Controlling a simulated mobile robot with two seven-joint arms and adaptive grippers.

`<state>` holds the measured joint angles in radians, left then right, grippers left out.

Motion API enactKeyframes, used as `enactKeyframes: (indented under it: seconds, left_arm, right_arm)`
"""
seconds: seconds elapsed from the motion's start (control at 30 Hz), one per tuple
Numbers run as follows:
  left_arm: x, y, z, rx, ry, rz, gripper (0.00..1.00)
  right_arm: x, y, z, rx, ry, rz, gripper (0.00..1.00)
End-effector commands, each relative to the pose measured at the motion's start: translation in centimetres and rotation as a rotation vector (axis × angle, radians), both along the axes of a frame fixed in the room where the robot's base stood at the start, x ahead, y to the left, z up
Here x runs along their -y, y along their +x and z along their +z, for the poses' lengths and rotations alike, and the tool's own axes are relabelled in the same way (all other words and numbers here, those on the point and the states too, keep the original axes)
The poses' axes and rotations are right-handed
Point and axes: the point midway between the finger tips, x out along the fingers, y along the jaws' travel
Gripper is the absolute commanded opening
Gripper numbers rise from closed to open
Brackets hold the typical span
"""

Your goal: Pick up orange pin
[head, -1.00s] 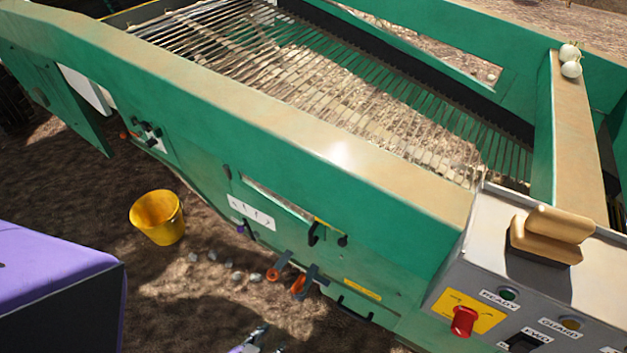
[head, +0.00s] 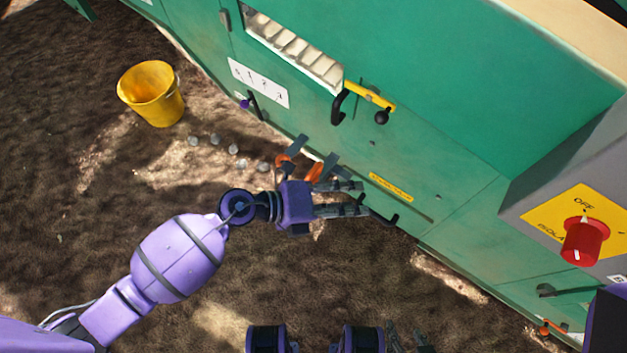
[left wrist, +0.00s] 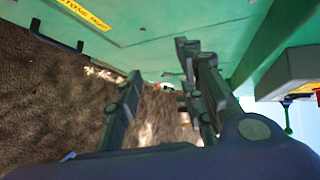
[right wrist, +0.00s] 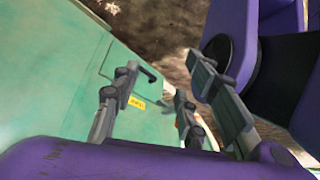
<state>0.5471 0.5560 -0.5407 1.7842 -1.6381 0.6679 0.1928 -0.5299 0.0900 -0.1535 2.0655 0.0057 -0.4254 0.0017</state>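Two orange parts show in the head view beside grey brackets low on the green machine: one rounded (head: 284,161), one longer (head: 314,172). A smaller orange part (head: 551,328) is at the machine's lower right. I cannot tell which is the orange pin. My left gripper (head: 362,198) is open and empty just right of and below the longer orange part, its fingers pointing right; its spread fingers also show in the left wrist view (left wrist: 160,70). My right gripper (head: 405,338) is at the bottom edge; its fingers are apart and empty in the right wrist view (right wrist: 165,80).
The green machine wall (head: 450,130) fills the right side, with a black handle (head: 338,107) and a dark bar (head: 385,217) near my left gripper. A red knob (head: 582,242) sits on the control box.

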Motion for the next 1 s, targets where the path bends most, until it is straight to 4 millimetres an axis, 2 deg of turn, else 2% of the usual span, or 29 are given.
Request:
enactKeyframes:
  seconds: [0.03,0.1,0.23,0.3,0.4,0.5,0.83,1.0]
  left_arm:
    - [-0.6,1.3,-4.0,0.084,0.131,-0.109,0.36]
    - [-2.3,3.6,-7.5,0.191,0.318,-0.23,0.36]
    - [-6.6,8.8,-11.7,0.336,0.621,-0.361,0.36]
    - [-8.6,11.3,-12.7,0.387,0.741,-0.391,0.36]
    - [-10.5,13.8,-13.1,0.431,0.851,-0.411,0.36]
    - [-11.1,14.9,-13.5,0.449,0.896,-0.416,0.36]
    - [-9.9,15.7,-16.1,0.453,0.899,-0.415,0.36]
    - [-8.8,16.1,-18.7,0.45,0.895,-0.415,0.36]
  right_arm:
    - [0.0,-0.1,-2.4,-0.009,0.0,0.001,0.4]
    - [-0.1,0.2,-3.9,-0.009,0.001,0.004,0.4]
    - [-0.2,0.9,-5.9,-0.006,0.001,0.006,0.4]
    - [-0.1,1.3,-6.7,-0.003,0.0,0.008,0.4]
    - [-0.2,1.8,-7.1,0.003,0.0,0.009,0.4]
    - [-0.1,2.1,-7.2,0.007,-0.001,0.009,0.4]
    - [0.1,1.5,-8.5,-0.008,-0.005,0.011,0.4]
    - [0.2,1.1,-10.0,-0.021,-0.005,0.013,0.4]
